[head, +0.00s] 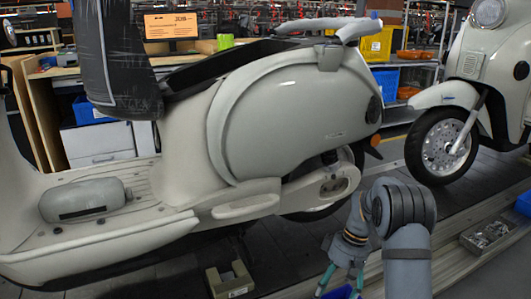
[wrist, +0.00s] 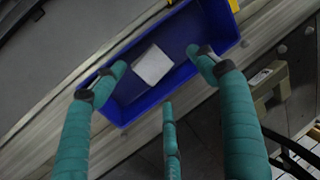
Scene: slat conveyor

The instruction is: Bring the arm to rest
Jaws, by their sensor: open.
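My gripper (head: 342,278) is low in front of the scooter, at the bottom middle of the head view. In the wrist view my gripper (wrist: 158,78) has its teal fingers spread wide and holds nothing. A blue bin (wrist: 188,30) lies below the fingers, with a white block (wrist: 152,65) inside. The block is apart from the fingers as far as I can tell. The bin (head: 340,292) shows only partly in the head view, behind the fingers at the bottom edge.
A cream scooter (head: 285,110) stands on the conveyor close behind my arm. A second scooter (head: 448,140) stands at the right. A metal tray of small parts (head: 487,236) is right of my arm. A tan bracket (head: 230,280) stands left of my gripper.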

